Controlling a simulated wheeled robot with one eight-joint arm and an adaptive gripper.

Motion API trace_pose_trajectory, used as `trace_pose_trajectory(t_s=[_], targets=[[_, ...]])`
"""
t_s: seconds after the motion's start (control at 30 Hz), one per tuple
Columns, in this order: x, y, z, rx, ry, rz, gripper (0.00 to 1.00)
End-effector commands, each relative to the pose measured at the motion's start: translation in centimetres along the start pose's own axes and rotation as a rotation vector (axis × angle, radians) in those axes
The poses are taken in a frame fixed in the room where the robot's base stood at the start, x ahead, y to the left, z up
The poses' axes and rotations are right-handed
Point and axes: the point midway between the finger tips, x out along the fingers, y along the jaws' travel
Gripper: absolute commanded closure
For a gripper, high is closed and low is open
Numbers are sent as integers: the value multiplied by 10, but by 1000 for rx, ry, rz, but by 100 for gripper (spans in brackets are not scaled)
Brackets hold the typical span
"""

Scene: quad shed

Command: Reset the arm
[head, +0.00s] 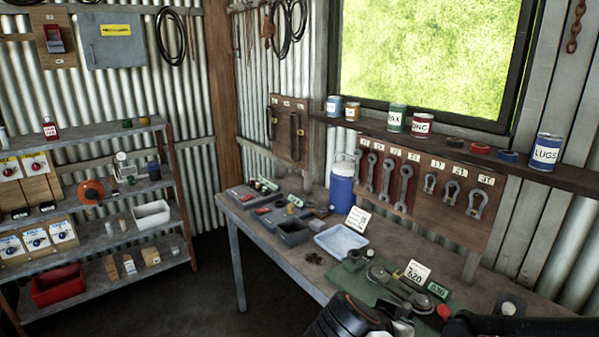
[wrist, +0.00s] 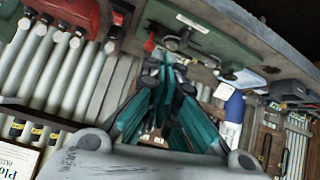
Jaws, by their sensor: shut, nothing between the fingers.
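My gripper (wrist: 166,62) shows in the wrist view with its teal-lined fingers together and nothing between them. It is above the floor-side view of the bench, with the green mat (wrist: 200,32) beyond the fingertips; I cannot tell the exact gap. In the head view, dark parts of my arm show at the bottom edge, and the gripper's fingers cannot be made out there.
The workbench (head: 262,232) runs along the right wall. It bears a blue-and-white cooler (head: 342,188), a pale blue tray (head: 343,241) and a green mat (head: 350,283). A shelf rack (head: 105,245) stands at left. Dark floor (head: 215,290) lies clear between them.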

Motion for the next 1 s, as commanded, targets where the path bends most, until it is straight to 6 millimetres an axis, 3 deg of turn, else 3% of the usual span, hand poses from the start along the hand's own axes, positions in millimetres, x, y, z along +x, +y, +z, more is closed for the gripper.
trace_pose_trajectory(t_s=[0.37,0.67,1.0], targets=[[18,18,23,-176,-152,-111,100],[24,35,49,-367,-230,-378,100],[14,39,48,-457,-149,-551,100]])
